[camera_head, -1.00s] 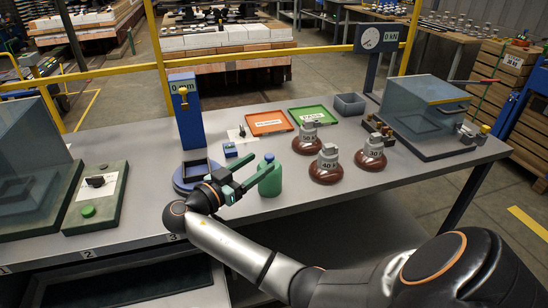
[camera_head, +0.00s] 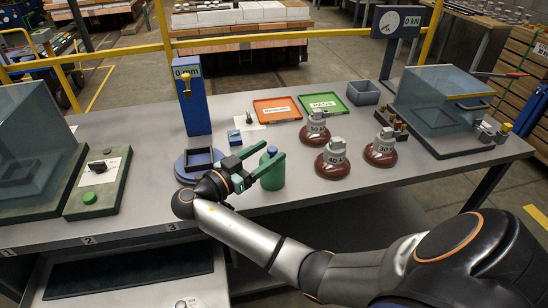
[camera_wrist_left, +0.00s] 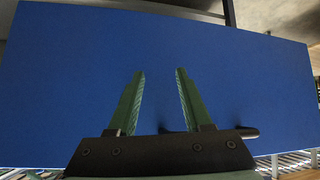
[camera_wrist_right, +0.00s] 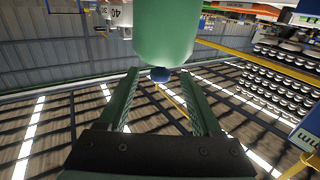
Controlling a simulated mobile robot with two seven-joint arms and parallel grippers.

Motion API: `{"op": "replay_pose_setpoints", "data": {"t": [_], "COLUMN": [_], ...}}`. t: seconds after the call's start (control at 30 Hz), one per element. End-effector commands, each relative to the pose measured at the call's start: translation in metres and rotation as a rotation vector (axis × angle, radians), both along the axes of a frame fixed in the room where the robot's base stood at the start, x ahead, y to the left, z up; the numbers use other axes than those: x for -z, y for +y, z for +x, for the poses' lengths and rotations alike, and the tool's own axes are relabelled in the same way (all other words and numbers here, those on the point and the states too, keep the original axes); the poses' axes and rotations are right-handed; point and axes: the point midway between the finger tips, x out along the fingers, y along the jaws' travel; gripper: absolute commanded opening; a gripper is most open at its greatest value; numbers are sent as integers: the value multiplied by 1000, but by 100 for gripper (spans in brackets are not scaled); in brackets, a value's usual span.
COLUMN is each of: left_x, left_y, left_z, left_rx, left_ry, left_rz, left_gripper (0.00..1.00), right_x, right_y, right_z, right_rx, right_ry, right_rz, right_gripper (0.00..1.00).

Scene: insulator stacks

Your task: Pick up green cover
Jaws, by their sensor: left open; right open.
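The green cover (camera_head: 272,178), a cylinder with a small blue knob on top, stands upright on the grey table near its front edge. My right gripper (camera_head: 275,151) is open, with its fingertips at the cover's top, one on each side of the knob in the picture. The right wrist view shows the cover (camera_wrist_right: 166,30) upside down just beyond the open fingertips (camera_wrist_right: 162,75), with the knob between them in the picture. I cannot tell whether they touch it. My left gripper (camera_wrist_left: 156,72) is open and empty before a blue surface; the head view does not show it.
A blue stand (camera_head: 191,105) with a round base is left of the cover. Brown insulators marked 50, 40 (camera_head: 333,160) and 30 (camera_head: 380,150) stand to its right. Orange (camera_head: 277,108) and green (camera_head: 324,104) trays lie behind. A green-based box is at left.

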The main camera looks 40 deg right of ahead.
Motion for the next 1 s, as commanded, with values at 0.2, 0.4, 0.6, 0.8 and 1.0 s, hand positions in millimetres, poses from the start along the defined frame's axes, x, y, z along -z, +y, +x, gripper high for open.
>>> {"op": "replay_pose_setpoints", "data": {"t": [0.2,0.4,0.6,0.8,1.0], "left_x": [0,-1,-1,-1,-1], "left_y": [1,1,1,1,0], "left_z": [1,2,2,2,2], "left_rx": [-2,-1,-1,0,0], "left_ry": [-2,-3,-2,-2,-3], "left_rz": [1,1,2,1,1], "left_gripper": [50,50,50,50,50], "right_x": [0,0,0,0,0], "right_y": [0,0,0,0,0], "right_z": [0,0,0,0,0], "right_rx": [0,0,0,0,0], "right_ry": [0,0,0,-1,-1], "right_rz": [0,0,0,0,-1], "right_gripper": [55,32,10,0,0]}}
